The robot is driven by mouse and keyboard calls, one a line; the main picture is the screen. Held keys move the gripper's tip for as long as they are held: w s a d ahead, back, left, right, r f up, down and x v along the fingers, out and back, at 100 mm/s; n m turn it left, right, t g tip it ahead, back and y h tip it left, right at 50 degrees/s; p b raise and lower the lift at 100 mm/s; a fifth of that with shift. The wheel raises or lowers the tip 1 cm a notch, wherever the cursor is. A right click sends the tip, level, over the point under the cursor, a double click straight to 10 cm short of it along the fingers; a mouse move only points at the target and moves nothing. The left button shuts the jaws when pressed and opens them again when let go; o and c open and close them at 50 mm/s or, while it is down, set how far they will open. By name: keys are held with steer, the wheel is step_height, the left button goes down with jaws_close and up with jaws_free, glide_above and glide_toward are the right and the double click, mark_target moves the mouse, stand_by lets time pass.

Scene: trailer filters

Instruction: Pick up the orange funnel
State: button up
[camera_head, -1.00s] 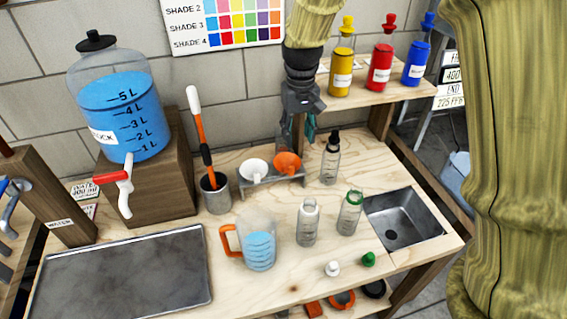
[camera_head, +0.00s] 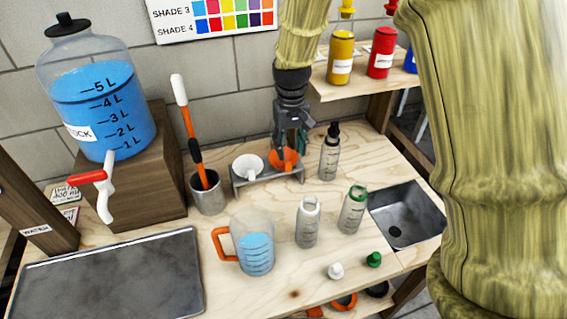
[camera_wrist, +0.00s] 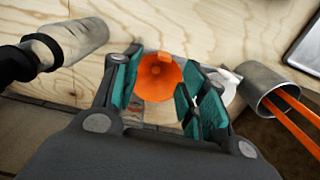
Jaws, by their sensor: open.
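The orange funnel (camera_head: 283,160) sits in the right place of a small grey holder (camera_head: 268,177), beside a white funnel (camera_head: 247,167). My gripper (camera_head: 291,148) is right above the orange funnel and hides part of it in the head view. In the wrist view the gripper (camera_wrist: 153,92) is open, with its teal-padded fingers on either side of the orange funnel (camera_wrist: 160,76). Whether the fingers touch it I cannot tell. The white funnel (camera_wrist: 232,84) is partly hidden behind the right-hand finger.
A dropper bottle (camera_head: 329,155) stands close to the right of the holder. A metal cup (camera_head: 207,196) with an orange-handled tool stands left. Two bottles, a measuring jug (camera_head: 253,245) and a sink (camera_head: 408,215) are nearer the front. A shelf with coloured bottles is behind.

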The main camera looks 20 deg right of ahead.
mark_target(289, 162)
steer(key=shift+s+a+f+p, duration=0.2)
steer(key=shift+f+p, duration=0.2)
steer(key=shift+f, duration=0.65)
steer(key=shift+s+a+f+p, duration=0.1)
steer(key=shift+s+f+p, duration=0.2)
steer(key=shift+f, duration=0.7)
steer(key=shift+w+f, duration=0.15)
steer(key=shift+f, duration=0.65)
steer(key=shift+c, duration=0.2)
steer(key=c, duration=0.9)
